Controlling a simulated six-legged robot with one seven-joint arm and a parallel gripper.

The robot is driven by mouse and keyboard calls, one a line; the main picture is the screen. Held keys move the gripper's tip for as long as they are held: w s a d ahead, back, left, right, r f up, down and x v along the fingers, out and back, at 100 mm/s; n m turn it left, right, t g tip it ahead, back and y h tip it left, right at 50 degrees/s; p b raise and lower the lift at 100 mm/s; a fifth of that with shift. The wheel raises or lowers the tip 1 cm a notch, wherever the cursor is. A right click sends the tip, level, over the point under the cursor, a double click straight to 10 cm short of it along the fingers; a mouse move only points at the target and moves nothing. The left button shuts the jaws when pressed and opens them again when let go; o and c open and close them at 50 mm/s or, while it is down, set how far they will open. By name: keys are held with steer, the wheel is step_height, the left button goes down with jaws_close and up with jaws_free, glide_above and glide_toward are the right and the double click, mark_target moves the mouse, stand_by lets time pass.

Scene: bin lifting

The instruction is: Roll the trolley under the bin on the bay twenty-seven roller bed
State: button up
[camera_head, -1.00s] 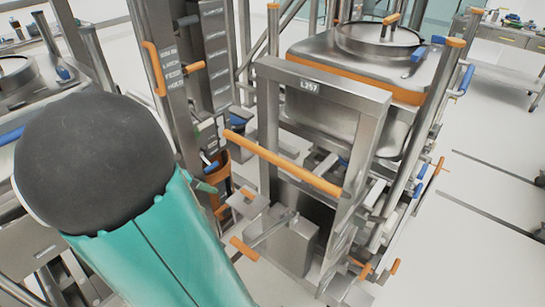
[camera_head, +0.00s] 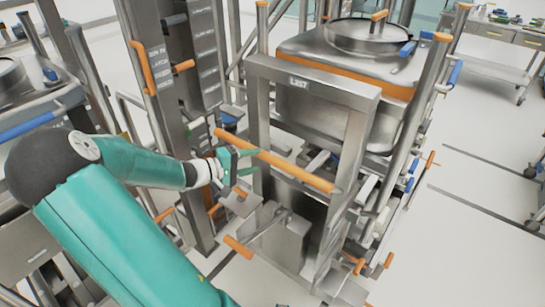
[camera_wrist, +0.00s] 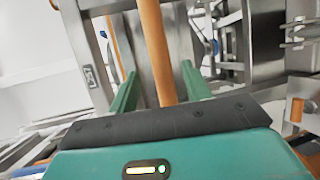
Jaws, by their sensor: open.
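A steel trolley frame (camera_head: 364,130) with a plate marked L257 stands in the middle of the head view. A long orange push bar (camera_head: 290,171) runs across its near side. My gripper (camera_head: 241,162) is at the bar's left part, open. In the wrist view, the orange bar (camera_wrist: 152,45) passes between the two green fingers of my gripper (camera_wrist: 158,80), with gaps to both fingers. A steel bin (camera_head: 310,108) with an orange band and round lid sits just behind the frame. Its supports are mostly hidden, so how far the trolley reaches under it is unclear.
A steel column (camera_head: 205,75) with label plates and orange grips stands close left of the trolley. An orange-handled pedal (camera_head: 238,247) sticks out low in front. Another steel vessel (camera_head: 12,80) is at far left. Open floor (camera_head: 470,175) lies to the right.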

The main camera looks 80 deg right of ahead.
steer(key=x, duration=0.7)
steer(key=shift+s+d, duration=0.2)
steer(key=shift+f, duration=0.15)
jaws_close()
